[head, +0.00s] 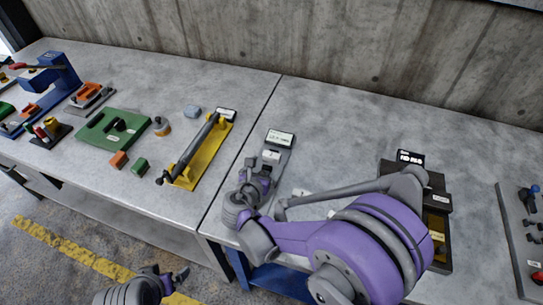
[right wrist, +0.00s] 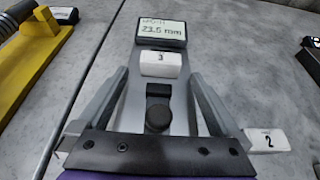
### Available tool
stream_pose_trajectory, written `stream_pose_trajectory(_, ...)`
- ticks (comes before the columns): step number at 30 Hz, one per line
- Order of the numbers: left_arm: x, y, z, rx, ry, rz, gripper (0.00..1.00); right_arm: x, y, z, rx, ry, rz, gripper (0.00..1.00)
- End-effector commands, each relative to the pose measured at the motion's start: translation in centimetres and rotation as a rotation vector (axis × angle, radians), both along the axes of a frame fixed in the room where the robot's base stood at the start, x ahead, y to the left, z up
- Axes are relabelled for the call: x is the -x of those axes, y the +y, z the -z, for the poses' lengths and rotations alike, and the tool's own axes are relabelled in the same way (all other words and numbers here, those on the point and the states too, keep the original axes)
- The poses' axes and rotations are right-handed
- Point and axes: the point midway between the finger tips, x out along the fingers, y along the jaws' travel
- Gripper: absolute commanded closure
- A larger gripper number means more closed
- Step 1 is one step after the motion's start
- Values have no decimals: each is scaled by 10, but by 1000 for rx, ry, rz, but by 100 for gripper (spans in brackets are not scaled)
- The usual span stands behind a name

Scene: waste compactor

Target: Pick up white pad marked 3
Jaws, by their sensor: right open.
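The white pad marked 3 (right wrist: 160,64) lies on a grey gauge (right wrist: 182,117), just below its display (right wrist: 161,32) reading about 23.5 mm. In the head view the pad (head: 271,155) shows small, just beyond my right gripper (head: 260,173). In the right wrist view my right gripper (right wrist: 160,76) is open. Its fingers stand on either side of the gauge, short of the pad, with nothing between them seen to be held. My left gripper (head: 167,277) is low at the bottom left of the head view, away from the tables; its opening is unclear.
A white pad marked 2 (right wrist: 267,140) lies right of the gauge. A yellow fixture with a grey cylinder (head: 190,165) stands left, across the table seam. A dark tray (head: 437,255) is at right, partly behind my right arm. A concrete wall (head: 330,45) runs behind.

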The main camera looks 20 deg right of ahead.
Motion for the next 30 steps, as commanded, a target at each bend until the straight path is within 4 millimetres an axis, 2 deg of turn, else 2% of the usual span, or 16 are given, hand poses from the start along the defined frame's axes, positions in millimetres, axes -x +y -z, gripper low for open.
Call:
stream_pose_trajectory(3,0,0,-1,0,-1,0,1,-10,-7,5,0,0,1,0)
stream_pose_trajectory(11,0,0,-1,0,-1,0,1,-11,-8,6,-1,1,-1,0)
stream_pose_trajectory(27,0,0,-1,0,-1,0,1,-11,-7,6,-1,1,-1,95)
stream_pose_trajectory(30,0,0,-1,0,-1,0,1,-11,-7,6,-1,1,-1,97)
